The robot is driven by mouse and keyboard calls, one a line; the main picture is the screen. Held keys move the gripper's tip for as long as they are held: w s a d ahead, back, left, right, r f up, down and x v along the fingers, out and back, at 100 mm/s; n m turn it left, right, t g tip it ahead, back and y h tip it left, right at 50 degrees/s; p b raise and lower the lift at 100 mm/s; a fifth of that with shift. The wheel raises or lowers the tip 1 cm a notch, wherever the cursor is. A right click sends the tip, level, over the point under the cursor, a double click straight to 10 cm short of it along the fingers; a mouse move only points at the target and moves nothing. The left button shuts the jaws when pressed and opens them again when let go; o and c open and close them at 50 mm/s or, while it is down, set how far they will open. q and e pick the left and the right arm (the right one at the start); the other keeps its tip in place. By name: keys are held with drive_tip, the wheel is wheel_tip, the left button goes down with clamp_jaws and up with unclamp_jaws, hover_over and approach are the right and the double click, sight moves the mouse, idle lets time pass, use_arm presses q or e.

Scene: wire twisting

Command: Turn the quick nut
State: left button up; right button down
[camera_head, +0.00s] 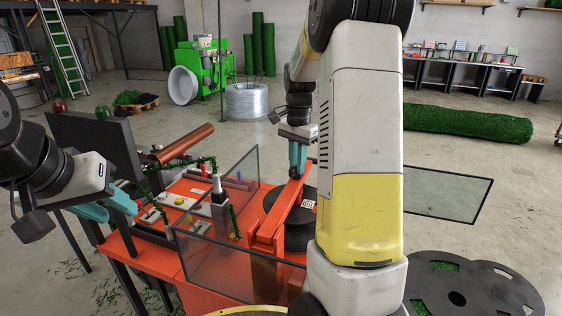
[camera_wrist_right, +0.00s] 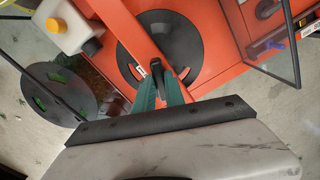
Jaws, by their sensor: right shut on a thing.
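In the head view my right gripper (camera_head: 297,160) reaches down over the red machine arm (camera_head: 280,218) and the black spool (camera_head: 302,232); the nut itself is hidden there. My left gripper (camera_head: 122,208) is at the left of the red table, with its teal fingers apart and nothing visible between them.
A clear framed guard (camera_head: 215,268) stands on the red machine table (camera_head: 160,262). A black monitor (camera_head: 95,145) and a copper-coloured roller (camera_head: 182,142) are near my left arm. Perforated black discs (camera_head: 472,285) lie at the lower right.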

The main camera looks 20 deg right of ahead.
drive_tip(key=shift+m, duration=0.5)
drive_tip(key=c, duration=1.4)
unclamp_jaws()
wheel_tip(320, 180, up, 8)
drive_tip(key=shift+f, duration=0.1)
